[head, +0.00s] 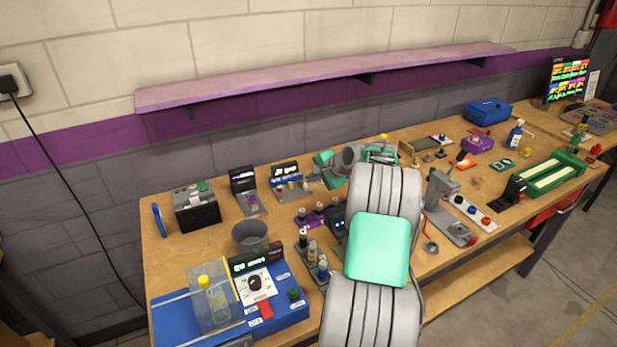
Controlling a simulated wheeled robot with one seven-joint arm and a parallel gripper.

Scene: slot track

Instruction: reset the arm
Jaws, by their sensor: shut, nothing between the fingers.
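My arm rises from the bottom edge in the head view, grey with a teal joint cover, and reaches over the middle of the workbench (215,262). Its far end bends left behind the upper grey link. My gripper (314,175) shows small at that end, above the back middle of the bench. It is shut and holds nothing. My arm hides part of the bench and whatever lies behind it.
A grey stand (440,205) and a green track (556,174) are to the right. A purple shelf (330,72) runs above.

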